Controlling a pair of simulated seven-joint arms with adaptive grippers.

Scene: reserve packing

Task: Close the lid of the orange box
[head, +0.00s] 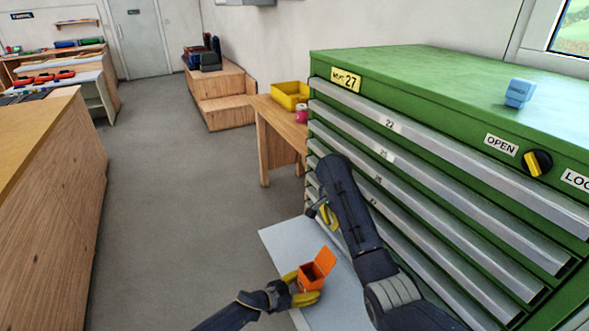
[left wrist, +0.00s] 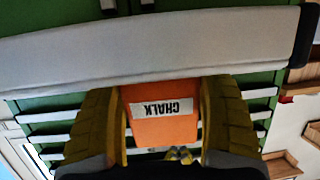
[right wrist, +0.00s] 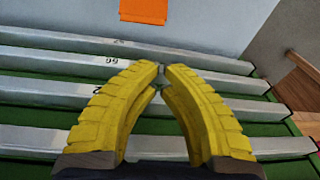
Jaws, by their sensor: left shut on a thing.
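The small orange box (head: 310,279) has its lid (head: 323,261) standing open, tilted up at the right. My left gripper (head: 305,288) is shut on the box, one yellow finger on each side. In the left wrist view the box (left wrist: 165,125) is between the fingers, with an upside-down CHALK label. My right gripper (head: 325,215) is empty, above and apart from the box. In the right wrist view its fingertips (right wrist: 162,69) come together. An orange part of the box or lid (right wrist: 143,11) shows at the top edge there.
A light grey flat surface (head: 283,240) lies below the box. A green drawer cabinet (head: 420,75) fills the right, with a blue object (head: 519,92) on top. A yellow bin (head: 290,94) and a red-pink object (head: 301,113) stand on a wooden table behind. The floor at left is clear.

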